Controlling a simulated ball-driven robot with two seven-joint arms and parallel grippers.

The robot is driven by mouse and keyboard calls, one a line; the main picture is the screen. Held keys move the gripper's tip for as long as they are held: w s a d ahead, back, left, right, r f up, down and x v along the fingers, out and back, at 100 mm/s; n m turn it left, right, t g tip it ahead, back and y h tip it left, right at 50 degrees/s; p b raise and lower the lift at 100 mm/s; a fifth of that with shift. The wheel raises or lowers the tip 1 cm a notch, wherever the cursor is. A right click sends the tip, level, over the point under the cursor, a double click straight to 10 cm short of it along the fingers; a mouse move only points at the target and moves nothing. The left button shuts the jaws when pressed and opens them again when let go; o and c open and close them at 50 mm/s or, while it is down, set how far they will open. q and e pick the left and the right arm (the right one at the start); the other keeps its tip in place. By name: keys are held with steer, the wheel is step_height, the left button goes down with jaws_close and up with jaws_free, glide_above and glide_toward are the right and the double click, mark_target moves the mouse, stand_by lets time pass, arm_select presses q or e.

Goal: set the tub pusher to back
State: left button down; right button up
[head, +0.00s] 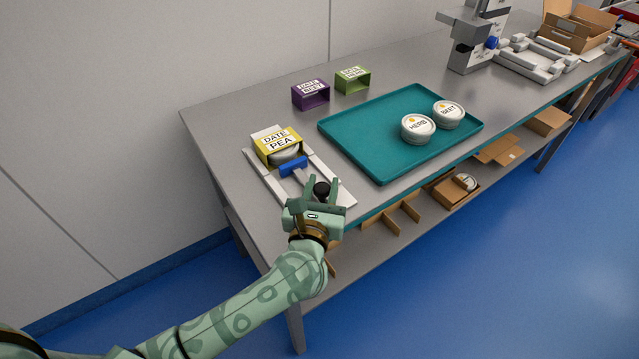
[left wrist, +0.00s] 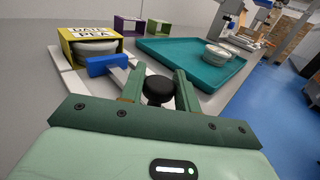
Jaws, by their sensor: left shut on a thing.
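The tub pusher has a blue head (head: 293,166), a pale rod and a black knob (head: 321,188), and lies along a white track (head: 335,189). My left gripper (head: 322,186) is shut on the black knob, which shows between its two fingers in the left wrist view (left wrist: 159,89). The blue head (left wrist: 107,65) is close to a white tub (left wrist: 97,47) inside the yellow PEA carrier (head: 278,145); I cannot tell whether they touch. The tub sits partly inside the carrier's open end. My right gripper is not in view.
A teal tray (head: 370,164) with HERB (head: 418,128) and BEET (head: 448,114) tubs lies right of the track. Purple (head: 311,94) and green (head: 353,79) carriers stand behind. A grey machine (head: 478,40) is at the far right. The table's left end is clear.

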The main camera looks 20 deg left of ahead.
arm_select(q)
steer(key=s+d, duration=0.8)
steer(key=d, duration=0.2)
steer(key=shift+d+b, duration=0.25)
steer(key=shift+b, duration=0.2)
steer(key=shift+s+f, duration=0.1)
steer(key=shift+s, duration=0.05)
steer(key=c, duration=1.4)
jaws_free()
steer(key=o, duration=0.3)
steer(key=shift+s+d, duration=0.1)
steer(key=shift+d, duration=0.05)
steer(key=shift+o, duration=0.2)
